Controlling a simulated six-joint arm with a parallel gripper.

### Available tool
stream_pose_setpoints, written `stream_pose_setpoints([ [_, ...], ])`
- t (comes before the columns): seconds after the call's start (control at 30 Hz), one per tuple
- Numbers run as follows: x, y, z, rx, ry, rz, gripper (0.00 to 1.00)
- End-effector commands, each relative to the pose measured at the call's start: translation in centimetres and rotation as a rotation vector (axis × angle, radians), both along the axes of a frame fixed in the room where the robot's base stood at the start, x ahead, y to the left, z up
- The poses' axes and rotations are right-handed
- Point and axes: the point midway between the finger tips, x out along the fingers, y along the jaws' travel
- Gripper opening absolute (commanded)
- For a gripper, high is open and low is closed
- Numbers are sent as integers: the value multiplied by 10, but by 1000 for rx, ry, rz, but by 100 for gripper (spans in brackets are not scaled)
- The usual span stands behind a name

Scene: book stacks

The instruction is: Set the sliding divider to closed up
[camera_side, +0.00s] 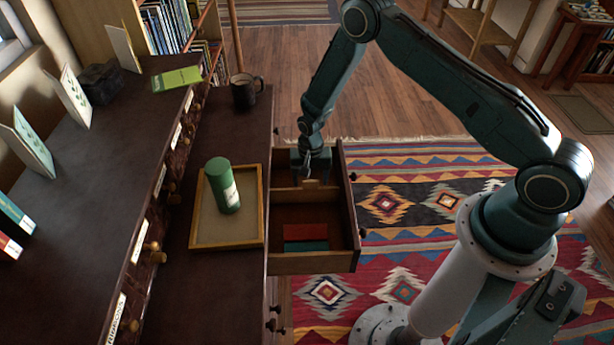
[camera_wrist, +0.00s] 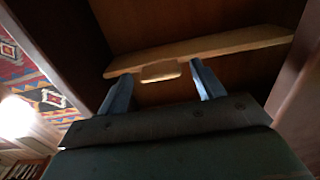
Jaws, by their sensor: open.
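The sliding divider (camera_side: 290,195) is a light wooden strip standing across the open drawer (camera_side: 315,263), roughly midway along it. In the wrist view the divider (camera_wrist: 225,44) runs across the top, with a small pale tab (camera_wrist: 161,72) on its near edge. My gripper (camera_side: 312,178) is down inside the upper part of the drawer, close to the divider. In the wrist view my gripper (camera_wrist: 163,72) is open, with one blue finger on each side of the tab and a gap to it. Whether either finger touches the divider is not clear.
A red book (camera_side: 305,231) and a teal book (camera_side: 305,246) lie in the drawer's lower compartment. On the dark desk stand a wooden tray (camera_side: 198,225), a green cylinder (camera_side: 215,172) on the tray, and a dark mug (camera_side: 243,93). A patterned rug (camera_side: 430,200) covers the floor beside the drawer.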

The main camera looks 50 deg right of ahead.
Motion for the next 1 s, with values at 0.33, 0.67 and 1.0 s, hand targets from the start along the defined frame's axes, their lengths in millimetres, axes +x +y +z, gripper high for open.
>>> stream_pose_setpoints([
  [0.33, 0, 0, -13, 0, 0, 0, 67],
  [0.67, 0, 0, -13, 0, 0, 0, 42],
  [1.0, -2, 2, -13, 1, 1, 1, 4],
])
